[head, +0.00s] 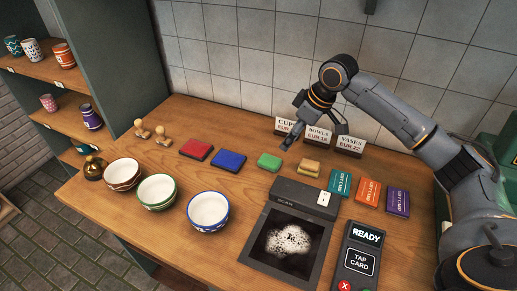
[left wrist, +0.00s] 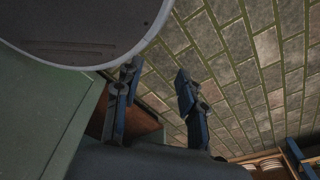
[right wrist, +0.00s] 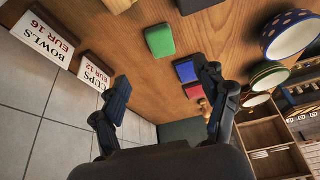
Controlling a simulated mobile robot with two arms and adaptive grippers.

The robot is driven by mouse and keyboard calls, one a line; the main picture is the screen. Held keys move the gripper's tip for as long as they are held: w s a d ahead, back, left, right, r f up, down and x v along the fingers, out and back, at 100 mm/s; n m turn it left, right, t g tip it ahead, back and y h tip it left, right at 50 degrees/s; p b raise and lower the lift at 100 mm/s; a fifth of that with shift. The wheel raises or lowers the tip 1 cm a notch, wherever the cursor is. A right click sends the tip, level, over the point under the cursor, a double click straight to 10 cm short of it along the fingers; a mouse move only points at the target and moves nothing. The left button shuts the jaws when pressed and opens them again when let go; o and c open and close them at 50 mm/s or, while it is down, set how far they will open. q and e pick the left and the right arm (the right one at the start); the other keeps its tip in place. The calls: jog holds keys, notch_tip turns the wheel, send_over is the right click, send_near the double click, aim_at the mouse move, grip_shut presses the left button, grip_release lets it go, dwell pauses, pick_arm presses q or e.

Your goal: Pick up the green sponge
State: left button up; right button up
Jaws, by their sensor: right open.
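The green sponge (head: 269,161) lies on the wooden counter, between a blue pad and a yellow sponge. It also shows in the right wrist view (right wrist: 160,41), ahead of the fingers. My right gripper (head: 292,139) is above the counter, up and a little right of the green sponge, apart from it. In the right wrist view its fingers (right wrist: 163,90) are spread and empty. My left gripper (left wrist: 155,95) shows only in the left wrist view, above the paved floor, its fingers apart with nothing between them.
A blue pad (head: 229,161) and a red pad (head: 196,150) lie left of the sponge; a yellow sponge (head: 309,167) lies right. Price signs (head: 318,138) stand behind, near the wall.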

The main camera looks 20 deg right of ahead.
jog(key=p, duration=0.1)
send_over(271, 160)
jog(key=s+d, duration=0.2)
jog(key=s, duration=0.1)
notch_tip(271, 160, down, 7)
jog(key=shift+w+a+f, duration=0.1)
jog(key=shift+w+a, duration=0.05)
jog(key=shift+w+f, duration=0.15)
jog(key=shift+w+a+f+p, duration=0.3)
jog(key=shift+a+f+p, duration=0.05)
jog(key=shift+f+p, duration=0.25)
jog(key=x, duration=0.3)
jog(key=shift+w+f+p, duration=0.2)
jog(key=shift+w+p, duration=0.05)
jog(key=shift+p, duration=0.15)
jog(key=shift+f, duration=0.2)
pick_arm(q)
jog(key=s+r, duration=0.2)
jog(key=shift+s+a+r, duration=0.3)
jog(key=shift+s+r, duration=0.05)
jog(key=shift+r, duration=0.05)
pick_arm(e)
jog(key=c, duration=1)
